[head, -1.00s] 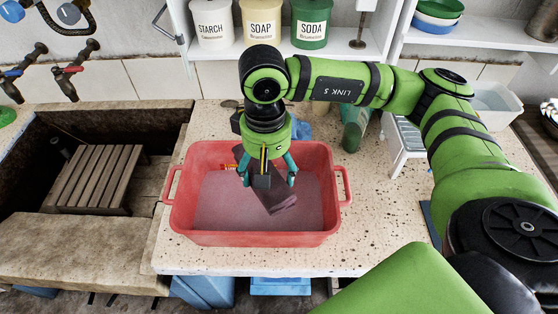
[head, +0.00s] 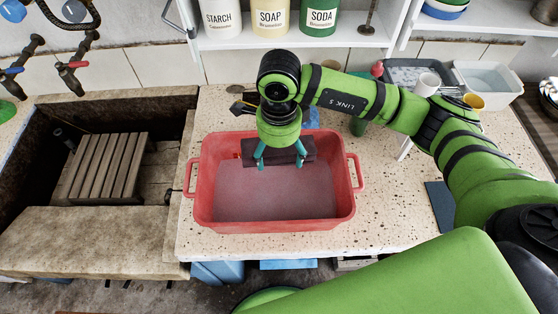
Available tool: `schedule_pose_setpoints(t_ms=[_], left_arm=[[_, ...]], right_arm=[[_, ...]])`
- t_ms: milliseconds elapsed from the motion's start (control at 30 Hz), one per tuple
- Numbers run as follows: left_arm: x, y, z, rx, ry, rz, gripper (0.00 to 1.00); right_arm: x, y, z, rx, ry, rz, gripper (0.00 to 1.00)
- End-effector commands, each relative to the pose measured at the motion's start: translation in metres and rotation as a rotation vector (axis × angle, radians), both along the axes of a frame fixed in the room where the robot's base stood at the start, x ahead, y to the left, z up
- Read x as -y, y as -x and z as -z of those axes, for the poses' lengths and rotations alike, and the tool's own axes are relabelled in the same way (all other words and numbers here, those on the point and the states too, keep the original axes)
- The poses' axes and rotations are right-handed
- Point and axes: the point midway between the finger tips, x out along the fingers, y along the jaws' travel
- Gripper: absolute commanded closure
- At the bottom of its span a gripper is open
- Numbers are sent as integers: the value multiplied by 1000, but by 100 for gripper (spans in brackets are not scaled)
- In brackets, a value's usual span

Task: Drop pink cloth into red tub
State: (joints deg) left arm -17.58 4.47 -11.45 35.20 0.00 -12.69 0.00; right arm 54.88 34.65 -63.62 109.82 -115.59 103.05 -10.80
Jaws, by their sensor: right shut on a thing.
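The red tub (head: 278,222) stands on the speckled stone counter, with a handle at each side and a dull pinkish-grey inside. My right gripper (head: 280,160) hangs over the rear part of the tub, teal fingers pointing down. It is shut on the cloth (head: 309,149), which looks dark mauve rather than bright pink and shows as a broad band behind and beside the fingers. The cloth is over the tub's back part; I cannot tell whether it touches the tub. The gripper body hides its middle. My left gripper is not in view.
A sunken stone trough (head: 60,225) with a slatted wooden board (head: 103,167) lies at left. Taps (head: 72,70) are above it. Starch, soap and soda canisters (head: 270,18) stand on the back shelf. Trays and cups (head: 428,84) are at back right. The counter right of the tub is fairly clear.

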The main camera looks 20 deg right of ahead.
Motion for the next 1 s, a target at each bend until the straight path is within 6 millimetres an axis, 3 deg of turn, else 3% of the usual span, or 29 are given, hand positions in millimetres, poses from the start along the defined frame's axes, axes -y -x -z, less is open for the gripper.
schedule_pose_setpoints(t_ms=[267,633,1000], left_arm=[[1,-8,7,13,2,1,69],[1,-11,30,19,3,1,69],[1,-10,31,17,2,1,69]], right_arm=[[-1,0,14,0,-1,45,57],[-1,0,56,0,0,42,57],[-1,0,60,0,-1,41,57]])
